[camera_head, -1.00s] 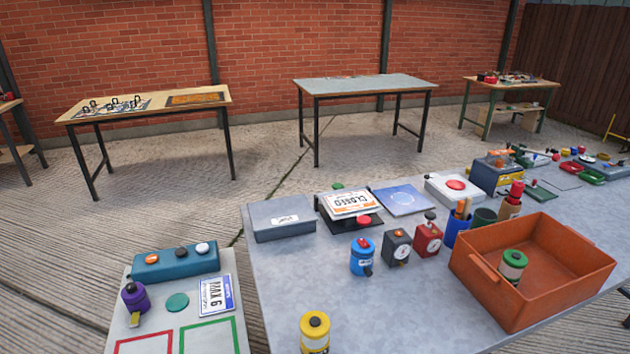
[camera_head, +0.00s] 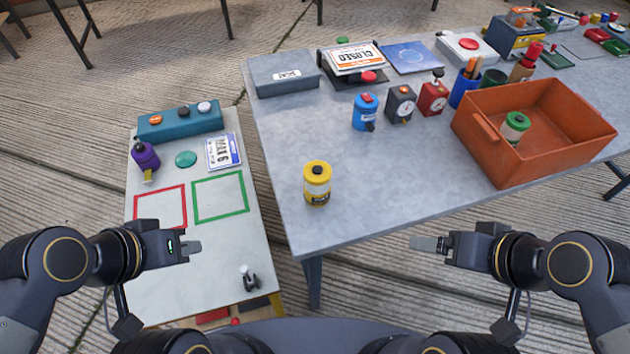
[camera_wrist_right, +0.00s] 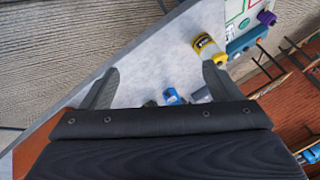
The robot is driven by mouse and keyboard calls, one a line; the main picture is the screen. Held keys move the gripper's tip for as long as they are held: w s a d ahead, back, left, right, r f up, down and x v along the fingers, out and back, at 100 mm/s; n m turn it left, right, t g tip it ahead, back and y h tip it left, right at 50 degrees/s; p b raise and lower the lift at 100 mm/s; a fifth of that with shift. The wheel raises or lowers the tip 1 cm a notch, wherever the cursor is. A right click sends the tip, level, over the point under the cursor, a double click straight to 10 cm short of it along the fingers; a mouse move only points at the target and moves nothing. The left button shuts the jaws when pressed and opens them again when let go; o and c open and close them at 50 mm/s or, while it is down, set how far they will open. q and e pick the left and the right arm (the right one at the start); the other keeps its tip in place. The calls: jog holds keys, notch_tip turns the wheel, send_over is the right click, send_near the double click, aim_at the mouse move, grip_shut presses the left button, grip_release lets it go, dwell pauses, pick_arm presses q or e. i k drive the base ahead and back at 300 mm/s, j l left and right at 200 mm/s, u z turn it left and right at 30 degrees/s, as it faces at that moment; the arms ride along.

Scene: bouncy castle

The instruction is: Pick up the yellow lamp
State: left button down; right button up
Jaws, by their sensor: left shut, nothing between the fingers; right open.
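The yellow lamp (camera_head: 317,184) stands upright near the front left corner of the grey metal table (camera_head: 400,200). It has a yellow body, a dark label and a black knob on its yellow top. It also shows in the right wrist view (camera_wrist_right: 208,48), close to one finger's tip in the picture. My left gripper (camera_head: 197,246) is shut and empty over the low white table, to the left of the lamp and nearer to me. My right gripper (camera_head: 415,243) is open and empty near the table's front edge, to the right of the lamp. Its two fingers show spread in the wrist view (camera_wrist_right: 160,78).
A blue lamp (camera_head: 366,112) and two small boxes with dials stand behind the yellow lamp. An orange crate (camera_head: 478,148) holding a green lamp is at right. The low table (camera_head: 180,290) at left bears a purple lamp (camera_head: 145,156). The metal around the yellow lamp is clear.

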aim_at(316, 188)
jog(key=l+u, duration=0.15)
jog(key=u, duration=0.3)
jog(key=l+u, duration=0.15)
jog(key=u, duration=0.3)
jog(key=l+u, duration=0.15)
jog(key=u, duration=0.3)
jog(key=l+u, duration=0.15)
jog(key=u, duration=0.3)
jog(key=k+l+u, duration=0.1)
jog(key=u, duration=0.35)
jog(key=k+l, duration=0.35)
jog(key=l, duration=0.15)
